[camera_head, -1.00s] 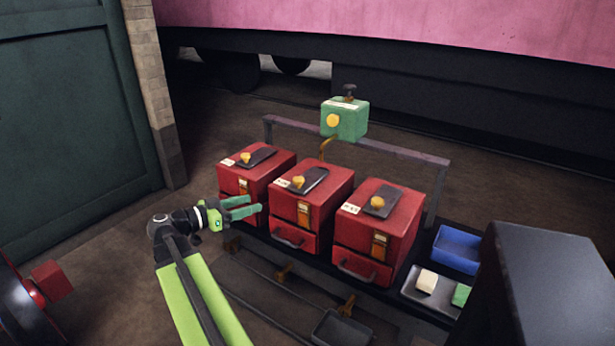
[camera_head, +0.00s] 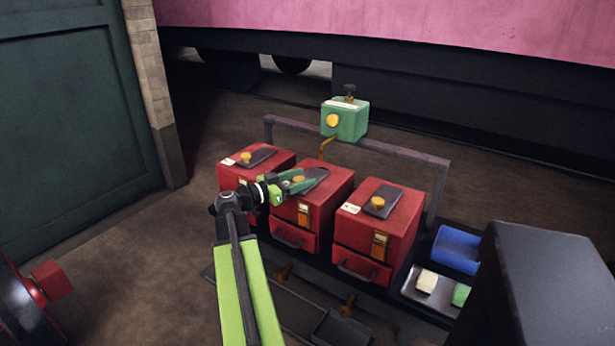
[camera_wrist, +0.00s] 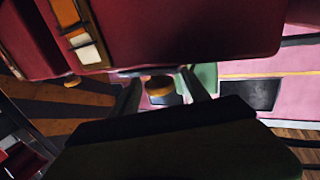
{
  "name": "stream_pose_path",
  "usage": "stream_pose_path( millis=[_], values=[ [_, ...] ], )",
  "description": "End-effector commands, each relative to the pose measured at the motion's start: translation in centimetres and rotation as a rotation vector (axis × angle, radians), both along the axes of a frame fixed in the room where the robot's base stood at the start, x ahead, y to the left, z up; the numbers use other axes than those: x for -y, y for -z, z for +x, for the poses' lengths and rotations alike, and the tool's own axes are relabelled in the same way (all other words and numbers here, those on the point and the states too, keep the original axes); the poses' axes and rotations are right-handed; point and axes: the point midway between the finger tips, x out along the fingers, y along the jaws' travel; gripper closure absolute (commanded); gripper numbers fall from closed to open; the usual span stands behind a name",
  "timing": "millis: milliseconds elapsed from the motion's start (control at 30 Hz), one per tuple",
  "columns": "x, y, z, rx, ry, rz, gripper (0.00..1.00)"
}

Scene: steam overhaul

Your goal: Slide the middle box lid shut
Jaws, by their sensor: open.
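The middle red box (camera_head: 322,208) stands between two similar red boxes. Its dark lid slab (camera_head: 319,174) lies on top, partly covered by my gripper (camera_head: 304,180). The lid's yellow knob (camera_head: 298,180) shows between the two green fingers. In the wrist view a yellow knob (camera_wrist: 159,85) also sits between my open fingers (camera_wrist: 160,88). I cannot tell whether either finger touches it. How much of the box's opening the lid covers is hidden.
The left red box (camera_head: 232,174) and right red box (camera_head: 378,235) stand close beside it. A green box (camera_head: 346,121) stands behind at the rail (camera_head: 405,156). A blue tray (camera_head: 458,249) and a tray with blocks lie to the right.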

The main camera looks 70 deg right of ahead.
Motion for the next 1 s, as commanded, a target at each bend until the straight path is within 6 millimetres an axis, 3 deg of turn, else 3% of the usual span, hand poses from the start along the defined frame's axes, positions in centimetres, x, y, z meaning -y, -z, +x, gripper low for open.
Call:
stream_pose_path(
  millis=[200, 467, 867, 1000],
  values=[
    [1.8, 0.0, -1.3, 0.000, 0.000, 0.000, 0.47],
    [1.9, 0.0, -1.4, 0.000, 0.000, 0.000, 0.47],
    [1.8, 0.0, -1.5, 0.000, 0.001, 0.000, 0.98],
    [1.8, 0.0, -1.5, 0.000, 0.002, 0.000, 1.00]
  ],
)
